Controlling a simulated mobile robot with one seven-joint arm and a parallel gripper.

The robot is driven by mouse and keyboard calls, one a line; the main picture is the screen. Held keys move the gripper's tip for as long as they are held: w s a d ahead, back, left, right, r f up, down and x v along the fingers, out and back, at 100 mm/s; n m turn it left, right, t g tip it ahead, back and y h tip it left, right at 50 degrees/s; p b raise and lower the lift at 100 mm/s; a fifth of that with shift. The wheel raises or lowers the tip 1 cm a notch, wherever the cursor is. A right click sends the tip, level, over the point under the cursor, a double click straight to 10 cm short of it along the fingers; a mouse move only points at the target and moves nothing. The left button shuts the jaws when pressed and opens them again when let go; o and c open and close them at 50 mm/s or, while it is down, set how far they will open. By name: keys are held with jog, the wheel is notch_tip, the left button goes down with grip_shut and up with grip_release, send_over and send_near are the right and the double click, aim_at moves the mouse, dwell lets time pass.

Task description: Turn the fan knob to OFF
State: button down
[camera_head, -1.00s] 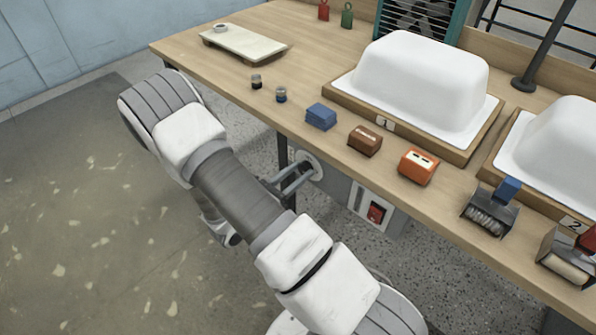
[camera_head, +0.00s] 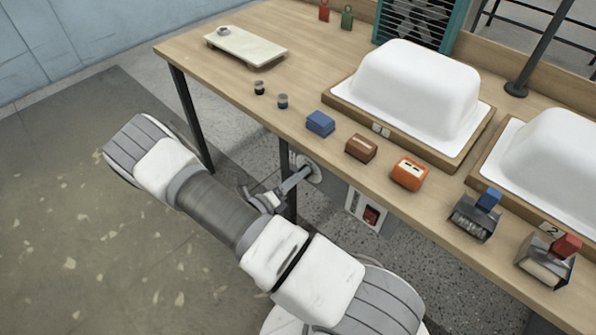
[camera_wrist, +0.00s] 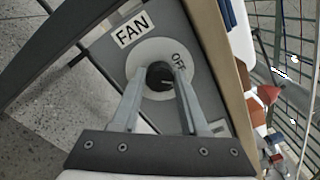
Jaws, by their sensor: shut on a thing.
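The fan knob (camera_wrist: 160,76) is a small black knob on a round pale dial (camera_wrist: 143,52), on a grey panel under the bench edge. A FAN label (camera_wrist: 131,30) is at upper left and OFF (camera_wrist: 179,62) is printed on the dial's upper right. My gripper (camera_wrist: 161,80) is shut on the knob, one finger on each side. Which way the knob points is unclear. In the head view my gripper (camera_head: 304,175) reaches the dial (camera_head: 315,170) below the bench's front edge; the knob is hidden there.
A red switch (camera_head: 371,215) sits on the panel right of the dial. The wooden bench (camera_head: 210,75) carries two white tub shells, blue, brown and orange blocks, and brushes near its front edge. A bench leg (camera_head: 290,195) stands beside my gripper. The floor at left is clear.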

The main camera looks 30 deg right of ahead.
jog(key=shift+f+n+p, duration=0.15)
jog(key=shift+n+p, duration=1)
jog(key=shift+n, duration=2.45)
jog(key=shift+c, duration=2.1)
grip_release()
jog(key=v, duration=1.7)
jog(key=shift+a+p, duration=0.25)
jog(key=shift+p, duration=0.15)
